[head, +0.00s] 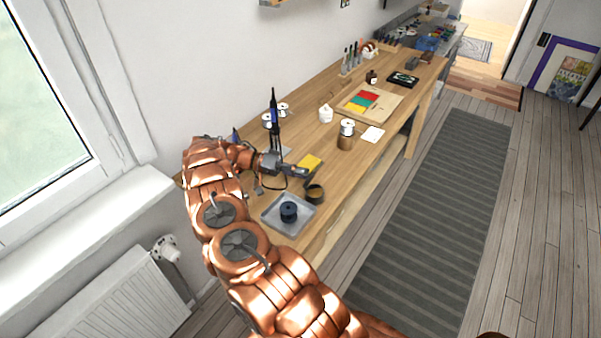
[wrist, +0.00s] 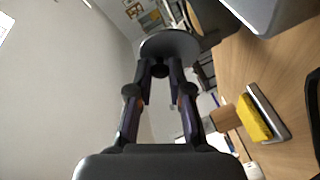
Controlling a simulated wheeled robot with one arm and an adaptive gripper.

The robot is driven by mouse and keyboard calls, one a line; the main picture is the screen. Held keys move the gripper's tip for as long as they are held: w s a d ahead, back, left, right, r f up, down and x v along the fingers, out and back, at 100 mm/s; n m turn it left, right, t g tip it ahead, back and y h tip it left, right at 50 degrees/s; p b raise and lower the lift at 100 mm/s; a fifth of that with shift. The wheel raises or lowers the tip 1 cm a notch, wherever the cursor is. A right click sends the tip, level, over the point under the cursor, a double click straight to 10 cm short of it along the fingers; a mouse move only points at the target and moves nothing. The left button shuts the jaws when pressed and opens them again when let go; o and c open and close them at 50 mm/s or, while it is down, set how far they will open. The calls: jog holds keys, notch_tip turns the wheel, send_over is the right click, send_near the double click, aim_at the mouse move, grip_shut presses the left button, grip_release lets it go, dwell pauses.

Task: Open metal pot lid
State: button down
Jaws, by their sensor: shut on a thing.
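My gripper (wrist: 160,68) is shut on the small knob of a dark grey round lid (wrist: 172,44) in the wrist view. The lid is a thin disc, seen tilted, with wall and background around it. In the head view my gripper (head: 301,171) is over the near part of the bench, beside a yellow block (head: 311,161). The lid is too small to make out clearly there. A dark round pot (head: 315,194) stands just below my gripper. Its top looks open, with a brownish inside. I cannot tell for sure that the lid belongs to it.
A grey tray (head: 271,214) holding a dark blue spool-like object (head: 288,211) is at the bench's near end. The yellow block also shows in the wrist view (wrist: 252,119). A black upright tool (head: 274,115) stands behind my gripper. The wooden bench (head: 310,143) has bare room beyond.

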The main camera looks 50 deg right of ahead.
jog(key=c, duration=1.1)
grip_release()
jog(key=shift+s+f+b, duration=0.1)
jog(key=shift+b, duration=0.55)
jog(key=s+m+t+b, duration=0.1)
jog(key=t+b, duration=0.1)
jog(key=b, duration=1.1)
jog(key=shift+s+d+t+y, duration=0.1)
jog(key=shift+s+t+y, duration=0.1)
jog(key=shift+t+y, duration=0.2)
jog(key=t+b, duration=0.1)
jog(key=b, duration=0.2)
jog(key=shift+s+b, duration=0.25)
jog(key=shift+b, duration=0.05)
